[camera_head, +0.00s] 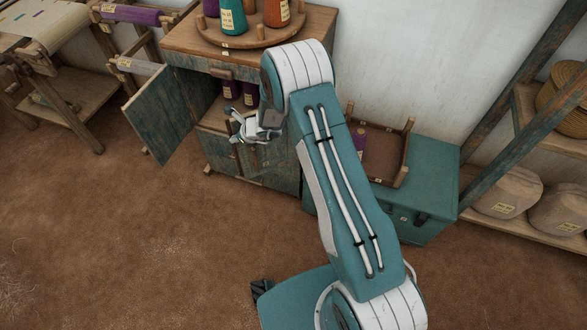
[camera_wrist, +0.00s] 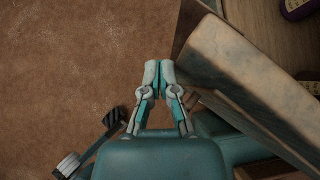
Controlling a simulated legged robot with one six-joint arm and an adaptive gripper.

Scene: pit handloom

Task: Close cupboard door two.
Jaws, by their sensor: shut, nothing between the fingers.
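The cupboard (camera_head: 185,42) is wooden with worn teal panels and stands at the back in the head view. One teal door (camera_head: 160,112) is swung wide open to the left; I cannot read which number it bears. Purple spools (camera_head: 231,90) stand inside. My gripper (camera_head: 238,138) is in front of the cupboard, right of the open door. In the wrist view its fingertips (camera_wrist: 159,70) are together and empty, close beside a thick wooden-edged panel (camera_wrist: 235,65). I cannot tell whether they touch it. My arm hides the cupboard's right part.
A round tray (camera_head: 250,38) with several coloured cones stands on the cupboard. A loom frame (camera_head: 70,85) stands left. The brown floor (camera_head: 130,240) in front is clear.

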